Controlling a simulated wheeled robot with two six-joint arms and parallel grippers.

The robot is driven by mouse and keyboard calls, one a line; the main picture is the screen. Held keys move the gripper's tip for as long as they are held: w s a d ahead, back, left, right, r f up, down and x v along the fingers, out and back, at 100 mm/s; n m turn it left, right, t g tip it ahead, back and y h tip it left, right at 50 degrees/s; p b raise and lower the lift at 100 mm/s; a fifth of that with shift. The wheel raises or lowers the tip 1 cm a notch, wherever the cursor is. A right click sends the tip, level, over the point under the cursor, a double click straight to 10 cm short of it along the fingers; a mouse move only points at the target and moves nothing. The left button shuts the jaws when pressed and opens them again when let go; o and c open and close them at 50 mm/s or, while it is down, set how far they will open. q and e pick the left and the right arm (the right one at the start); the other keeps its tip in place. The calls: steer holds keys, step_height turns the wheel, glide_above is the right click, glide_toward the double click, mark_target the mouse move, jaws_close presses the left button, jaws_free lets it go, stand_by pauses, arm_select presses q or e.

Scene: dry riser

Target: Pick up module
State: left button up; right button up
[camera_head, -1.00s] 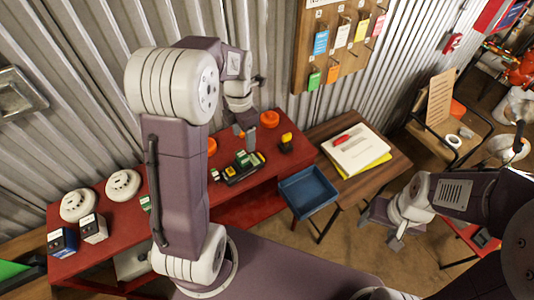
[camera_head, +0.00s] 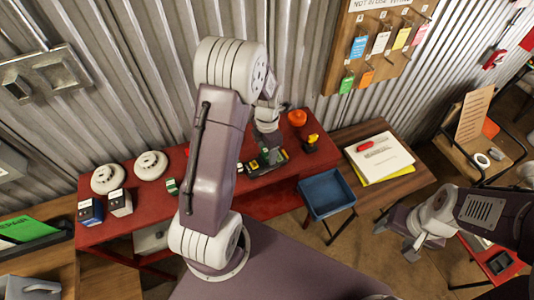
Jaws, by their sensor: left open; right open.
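A dark, low unit with green and yellow parts (camera_head: 256,168) lies on the red bench (camera_head: 130,225). It looks like the module, but the picture is too small to be sure. My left gripper (camera_head: 270,148) points down right over this unit and hides part of it; it is open, and I cannot tell whether it touches. My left arm also covers the bench to the left of it. A small green piece (camera_head: 172,186) lies left of my arm. My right gripper (camera_head: 408,246) is open and empty, above the floor at right.
On the bench stand two white round detectors (camera_head: 150,165), a blue-and-white box (camera_head: 90,211), a white box (camera_head: 120,202) and an orange round part (camera_head: 297,117). A blue tray (camera_head: 327,193) and a wooden table (camera_head: 400,182) with papers (camera_head: 380,157) are at right.

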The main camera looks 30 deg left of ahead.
arm_select(q)
steer(key=shift+d, duration=0.1)
steer(key=c, duration=0.6)
jaws_close()
steer(key=shift+r, duration=0.15)
steer(key=shift+r, duration=0.3)
step_height(320, 180, up, 3)
steer(key=shift+w+f+b, duration=0.1)
steer(key=shift+b, duration=0.4)
steer(key=s+d+r+p, duration=0.1)
steer(key=d+r+p, duration=0.1)
steer(key=d+r, duration=0.9)
steer(key=shift+s+d+r+p, duration=0.2)
steer(key=shift+s+r+p, duration=0.15)
steer(key=shift+r, duration=0.1)
